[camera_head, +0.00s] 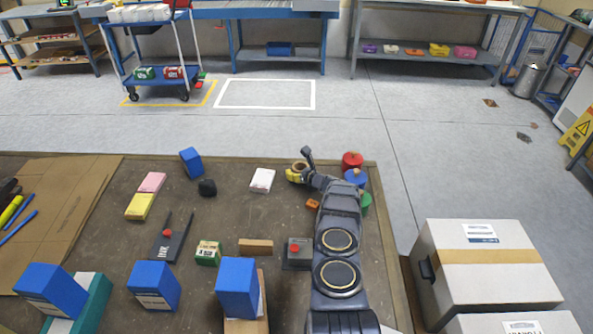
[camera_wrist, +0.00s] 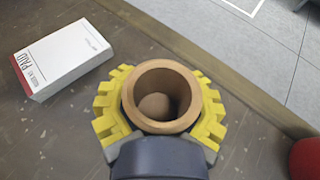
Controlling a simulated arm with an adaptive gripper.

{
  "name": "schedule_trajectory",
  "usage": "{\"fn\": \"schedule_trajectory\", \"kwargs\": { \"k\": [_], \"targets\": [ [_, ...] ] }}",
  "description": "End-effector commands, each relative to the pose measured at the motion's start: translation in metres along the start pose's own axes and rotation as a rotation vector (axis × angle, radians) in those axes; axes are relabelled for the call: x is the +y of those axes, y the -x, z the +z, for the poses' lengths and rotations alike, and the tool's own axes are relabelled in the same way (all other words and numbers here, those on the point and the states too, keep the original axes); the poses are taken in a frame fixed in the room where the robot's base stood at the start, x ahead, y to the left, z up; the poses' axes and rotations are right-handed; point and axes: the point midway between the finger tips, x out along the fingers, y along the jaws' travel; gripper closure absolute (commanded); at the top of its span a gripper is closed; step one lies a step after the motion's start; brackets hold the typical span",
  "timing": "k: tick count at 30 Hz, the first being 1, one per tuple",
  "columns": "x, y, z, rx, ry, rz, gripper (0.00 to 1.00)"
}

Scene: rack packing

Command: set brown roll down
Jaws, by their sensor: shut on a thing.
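The brown roll (camera_wrist: 160,67) is a hollow tube, seen from above with its open end up in the wrist view. It shows small in the head view (camera_head: 300,165) near the table's far edge. My gripper (camera_wrist: 160,98) is shut on it, with yellow ridged fingers on the left and right of its wall. In the head view my gripper (camera_head: 297,174) is at the end of my dark arm. The underside of the roll is hidden, so I cannot tell whether it touches the table.
A white pad (camera_wrist: 62,58) lies left of the roll. A red round object (camera_wrist: 307,158) is at the right, near blue (camera_head: 355,177) and green (camera_head: 366,203) ones. A small orange piece (camera_head: 312,203) lies closer. Bare table (camera_head: 232,207) lies left of my arm.

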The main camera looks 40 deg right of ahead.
Motion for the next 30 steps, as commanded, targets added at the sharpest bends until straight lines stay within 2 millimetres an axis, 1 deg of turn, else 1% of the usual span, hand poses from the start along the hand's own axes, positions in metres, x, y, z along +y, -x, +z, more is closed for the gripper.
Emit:
{"fn": "schedule_trajectory", "kwargs": {
  "k": [1, 8, 12, 13, 14, 15, 26, 30],
  "targets": [
    [0.0, -0.001, -0.0034, 0.0, 0.0, 0.0, 0.89],
    [-0.0004, -0.0011, -0.0022, -0.002, 0.001, -0.001, 0.89],
    [-0.0005, -0.0025, -0.0053, -0.002, 0.003, -0.001, 0.89],
    [-0.0007, -0.0023, -0.0045, -0.003, 0.003, -0.002, 0.43],
    [-0.0007, -0.0023, -0.0045, -0.003, 0.003, -0.001, 0.3],
    [-0.0006, -0.0023, -0.0045, -0.003, 0.003, -0.001, 0.15],
    [-0.0006, -0.0017, -0.0038, -0.002, 0.002, -0.001, 0.15],
    [-0.0013, 0.0038, -0.0025, 0.002, 0.003, -0.002, 0.15]
  ]
}}
